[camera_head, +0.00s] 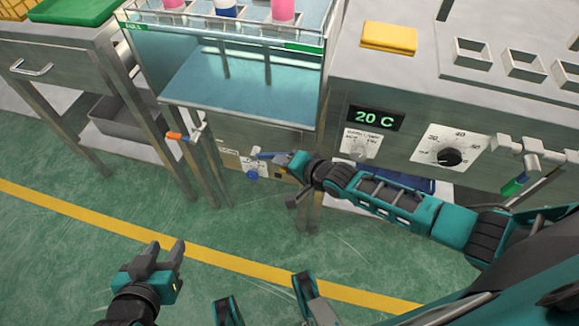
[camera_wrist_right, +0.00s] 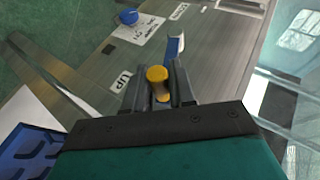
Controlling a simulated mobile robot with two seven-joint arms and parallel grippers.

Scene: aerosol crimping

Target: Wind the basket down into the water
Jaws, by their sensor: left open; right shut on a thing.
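The wire basket (camera_head: 172,13) sits at the top of the glass-walled tank, holding pink and blue cans (camera_head: 283,10). Pale blue water (camera_head: 240,85) shows in the tank below it. My right gripper (camera_head: 288,160) is at the front panel under the tank. In the right wrist view its fingers (camera_wrist_right: 158,88) are shut around a yellow-ended crank handle (camera_wrist_right: 157,75). A blue lever (camera_wrist_right: 175,46) shows just beyond the fingertips. My left gripper (camera_head: 166,256) is open and empty above the floor at lower left, away from the tank.
A blue knob (camera_head: 252,174) is on the panel beside my right gripper. An orange-handled valve (camera_head: 178,136) is left of it. The control cabinet with its 20 C display (camera_head: 375,118) and dial (camera_head: 449,157) stands right. Green floor at lower left is clear.

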